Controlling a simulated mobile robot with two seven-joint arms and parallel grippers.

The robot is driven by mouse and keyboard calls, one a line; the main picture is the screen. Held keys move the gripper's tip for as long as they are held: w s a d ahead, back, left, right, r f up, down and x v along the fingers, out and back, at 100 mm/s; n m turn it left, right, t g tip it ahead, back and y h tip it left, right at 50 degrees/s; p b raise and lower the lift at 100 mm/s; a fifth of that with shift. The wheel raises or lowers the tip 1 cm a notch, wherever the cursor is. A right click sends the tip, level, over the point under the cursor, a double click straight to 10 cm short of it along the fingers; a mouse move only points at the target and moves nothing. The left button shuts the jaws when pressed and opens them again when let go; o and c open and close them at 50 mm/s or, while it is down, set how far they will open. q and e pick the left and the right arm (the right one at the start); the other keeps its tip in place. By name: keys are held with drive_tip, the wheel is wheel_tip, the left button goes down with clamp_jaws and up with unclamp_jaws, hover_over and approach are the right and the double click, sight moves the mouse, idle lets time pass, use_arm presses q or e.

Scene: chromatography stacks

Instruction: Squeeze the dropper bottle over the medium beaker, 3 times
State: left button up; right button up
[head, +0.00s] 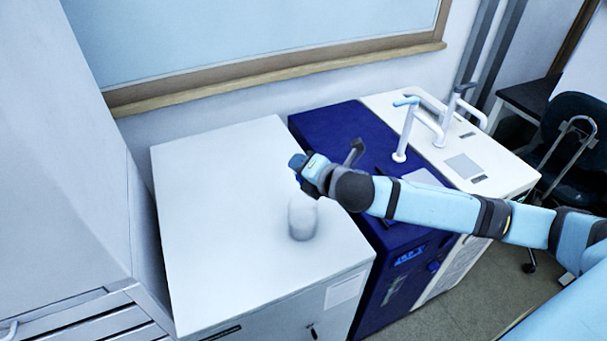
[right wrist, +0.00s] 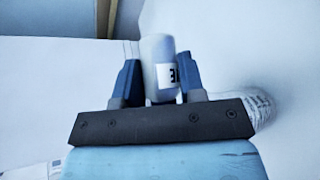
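The dropper bottle (right wrist: 155,58) is a white cylinder with dark print on its label. It sits between the two blue fingers of my right gripper (right wrist: 157,82), which look closed against its sides. In the head view my right gripper (head: 303,166) is above the white cabinet top, and I cannot make out the bottle there. A pale, translucent beaker (head: 302,222) stands upright on the cabinet top, just below the gripper in the picture. Its graduated side shows partly in the right wrist view (right wrist: 263,106), behind the gripper's right end. My left gripper is out of view.
The white cabinet top (head: 215,200) is otherwise clear. A dark blue unit (head: 335,122) stands to its right, then a white bench with taps (head: 480,160). A tall grey cabinet (head: 60,150) rises at the left, and a window ledge (head: 280,72) runs behind.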

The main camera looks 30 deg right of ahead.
drive_tip(key=shift+f+t+b, duration=0.4)
drive_tip(key=shift+f+b, duration=0.45)
drive_tip(key=shift+b, duration=0.2)
drive_tip(key=shift+s+n+t+b, duration=0.1)
drive_tip(key=shift+n+t+b, duration=0.25)
drive_tip(key=shift+b, duration=0.2)
drive_tip(key=shift+r+p, duration=0.35)
drive_tip(key=shift+r, duration=0.15)
drive_tip(key=shift+f, duration=0.1)
drive_tip(key=shift+s+n+t+b, duration=0.15)
drive_tip(key=shift+n+t+b, duration=0.15)
drive_tip(key=shift+b, duration=0.4)
drive_tip(key=shift+a+r+t, duration=0.1)
drive_tip(key=shift+r+t, duration=0.15)
drive_tip(key=shift+r, duration=0.1)
